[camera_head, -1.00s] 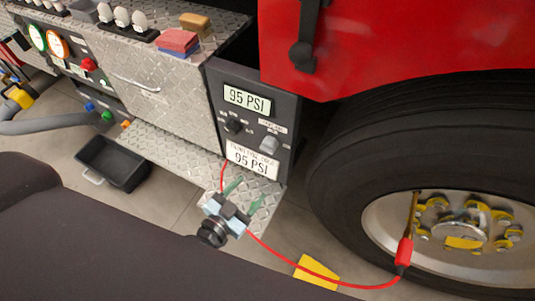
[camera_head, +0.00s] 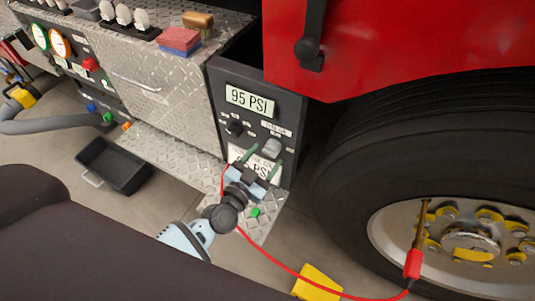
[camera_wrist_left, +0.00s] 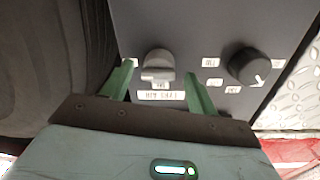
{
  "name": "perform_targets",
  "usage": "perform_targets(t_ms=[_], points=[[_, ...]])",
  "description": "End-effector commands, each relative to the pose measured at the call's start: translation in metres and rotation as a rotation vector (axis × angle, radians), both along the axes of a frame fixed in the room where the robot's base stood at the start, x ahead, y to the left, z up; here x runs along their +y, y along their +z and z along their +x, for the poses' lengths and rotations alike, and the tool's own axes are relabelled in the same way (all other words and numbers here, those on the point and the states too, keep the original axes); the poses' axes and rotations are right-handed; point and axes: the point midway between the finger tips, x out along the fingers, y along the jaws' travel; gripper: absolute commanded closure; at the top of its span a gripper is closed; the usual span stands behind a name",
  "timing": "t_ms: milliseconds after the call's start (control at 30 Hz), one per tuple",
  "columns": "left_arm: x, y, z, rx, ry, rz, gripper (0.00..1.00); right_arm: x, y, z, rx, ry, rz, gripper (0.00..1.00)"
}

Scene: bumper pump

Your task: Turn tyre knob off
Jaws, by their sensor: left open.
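The tyre knob looks to be the grey knob (camera_head: 271,147) on the right of the dark control panel (camera_head: 215,85), with a small label above it. It also shows in the left wrist view as a grey knob (camera_wrist_left: 158,65), seen upside down. Contact cannot be told. My right gripper is not in view.
A black knob (camera_head: 234,129) sits left of the grey one, also in the left wrist view (camera_wrist_left: 248,65). A red hose (camera_head: 290,268) runs to the wheel (camera_head: 400,225). A black tray (camera_head: 113,165) and yellow chock (camera_head: 317,283) are on the floor.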

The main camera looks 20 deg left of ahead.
Motion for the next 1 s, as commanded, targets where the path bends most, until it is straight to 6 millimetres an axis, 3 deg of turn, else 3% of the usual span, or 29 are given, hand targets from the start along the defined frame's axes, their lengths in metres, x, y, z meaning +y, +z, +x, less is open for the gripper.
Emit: perform_targets(t_ms=[200,533,833,1000], points=[[-0.004,-0.001,0.018,0.001,0.000,-0.001,0.41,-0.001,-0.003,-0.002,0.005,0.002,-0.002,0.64],[-0.004,0.000,0.020,0.001,0.000,-0.001,0.42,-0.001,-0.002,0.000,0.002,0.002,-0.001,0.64],[-0.004,0.000,0.020,0.001,0.001,-0.001,0.81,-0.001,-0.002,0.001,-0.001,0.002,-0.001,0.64],[-0.003,0.000,0.020,0.001,0.002,-0.009,0.81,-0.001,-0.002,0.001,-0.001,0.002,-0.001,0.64]])
